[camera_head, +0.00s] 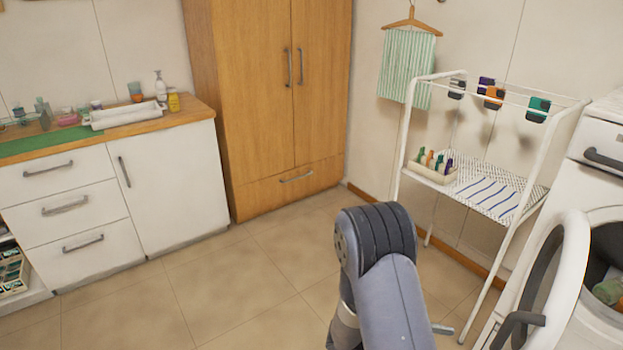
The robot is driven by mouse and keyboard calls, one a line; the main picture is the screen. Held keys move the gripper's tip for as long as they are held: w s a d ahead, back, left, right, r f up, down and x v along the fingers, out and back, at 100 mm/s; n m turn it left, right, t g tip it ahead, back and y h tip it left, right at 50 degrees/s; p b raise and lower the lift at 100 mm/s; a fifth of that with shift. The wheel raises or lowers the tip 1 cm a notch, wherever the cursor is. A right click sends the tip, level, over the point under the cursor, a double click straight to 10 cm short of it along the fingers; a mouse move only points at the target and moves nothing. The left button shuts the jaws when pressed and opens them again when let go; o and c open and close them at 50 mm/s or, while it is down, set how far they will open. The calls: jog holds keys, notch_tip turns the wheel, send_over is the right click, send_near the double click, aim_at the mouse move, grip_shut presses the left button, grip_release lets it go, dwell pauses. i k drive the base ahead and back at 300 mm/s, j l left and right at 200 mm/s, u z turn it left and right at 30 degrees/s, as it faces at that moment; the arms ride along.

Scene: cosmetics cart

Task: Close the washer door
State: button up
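The white washer (598,138) stands at the right edge, only partly in frame. Its round door (573,262), with a white rim, stands open and swung out to the left of the opening. A dark handle or latch piece (522,325) shows low on the door. Inside the drum opening I see something green (608,291). My arm rises at the bottom centre, left of the door and apart from it in the picture. My gripper is not clearly visible; only arm links show, so its fingers cannot be made out.
A white drying rack (407,130) with a striped shelf stands between the washer and the wooden wardrobe (262,100). A white drawer cabinet (170,178) with cosmetics on top is at the left. The tiled floor (215,285) in the middle is clear.

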aim_at(572, 227)
jog(key=k+l+z, duration=0.15)
jog(key=l, duration=0.3)
jog(key=l+z, duration=0.1)
jog(key=l, duration=0.4)
jog(key=k+l+z, duration=0.15)
jog(key=l, duration=0.3)
